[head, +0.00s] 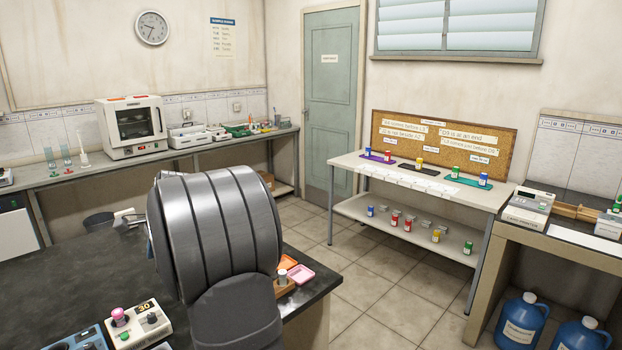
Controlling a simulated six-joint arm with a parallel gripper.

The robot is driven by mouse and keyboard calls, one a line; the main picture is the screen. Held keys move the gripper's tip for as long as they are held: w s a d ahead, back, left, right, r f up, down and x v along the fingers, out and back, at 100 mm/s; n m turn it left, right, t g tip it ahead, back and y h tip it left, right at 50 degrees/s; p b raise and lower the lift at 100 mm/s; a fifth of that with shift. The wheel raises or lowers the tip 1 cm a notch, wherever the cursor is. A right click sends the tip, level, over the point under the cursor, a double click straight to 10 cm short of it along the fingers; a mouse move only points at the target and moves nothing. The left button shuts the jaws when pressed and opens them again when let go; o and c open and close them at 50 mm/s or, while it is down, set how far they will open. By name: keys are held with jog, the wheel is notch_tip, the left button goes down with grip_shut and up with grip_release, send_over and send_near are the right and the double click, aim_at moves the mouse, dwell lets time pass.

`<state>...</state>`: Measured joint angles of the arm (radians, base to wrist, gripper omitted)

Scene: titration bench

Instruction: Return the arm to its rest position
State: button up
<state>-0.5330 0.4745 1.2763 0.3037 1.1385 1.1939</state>
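A large grey ribbed part of my arm (215,230) fills the lower middle of the head view, above the dark bench (60,270). At its left edge a small pale and metallic piece (129,219) sticks out, which may be part of my gripper. The arm hides most of it. I cannot see the fingertips clearly, nor whether anything is held.
Shelves with colored bottles (420,185) stand beyond a clear tiled floor (370,275).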

jog(key=x, duration=0.2)
jog(key=shift+a+f, duration=0.1)
jog(key=shift+f, duration=0.2)
